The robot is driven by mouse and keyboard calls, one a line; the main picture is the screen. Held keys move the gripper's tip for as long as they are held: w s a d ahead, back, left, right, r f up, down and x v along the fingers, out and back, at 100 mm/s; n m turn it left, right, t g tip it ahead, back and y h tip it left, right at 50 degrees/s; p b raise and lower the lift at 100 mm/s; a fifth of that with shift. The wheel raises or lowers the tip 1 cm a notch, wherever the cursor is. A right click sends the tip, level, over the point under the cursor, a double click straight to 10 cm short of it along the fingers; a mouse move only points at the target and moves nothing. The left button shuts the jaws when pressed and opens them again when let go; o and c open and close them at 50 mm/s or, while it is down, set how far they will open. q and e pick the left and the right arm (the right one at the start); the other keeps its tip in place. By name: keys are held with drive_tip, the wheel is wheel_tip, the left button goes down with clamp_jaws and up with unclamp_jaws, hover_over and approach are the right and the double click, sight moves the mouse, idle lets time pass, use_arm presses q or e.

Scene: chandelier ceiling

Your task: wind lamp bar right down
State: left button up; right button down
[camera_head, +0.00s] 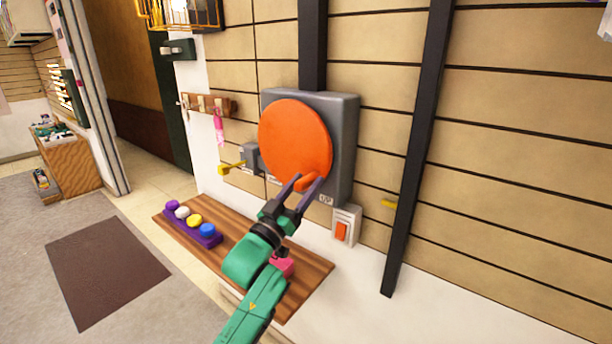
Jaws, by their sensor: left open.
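A grey box (345,125) on the slatted wall carries a large orange disc (293,138). A short orange handle (308,182) sticks out at the disc's lower edge. My left gripper (304,186) is open, its two dark fingers on either side of the handle; I cannot tell whether they touch it. A small label reading "UP" (326,199) is at the box's lower right. A gold frame with a bright lamp (180,8) shows at the top left, cut off by the picture edge. My right gripper is not in view.
A wooden shelf (312,268) below holds a row of coloured buttons (193,224) and a pink thing (283,266) partly behind my arm. A yellow lever (232,167) is left of the disc, a red rocker switch (341,231) at lower right. A dark post (415,170) stands right.

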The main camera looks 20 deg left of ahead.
use_arm(q)
drive_tip(key=shift+w+d+r, duration=0.1)
drive_tip(key=shift+w+r, duration=0.05)
drive_tip(key=shift+w, duration=0.25)
drive_tip(key=shift+s, duration=0.1)
clamp_jaws()
idle(1.1)
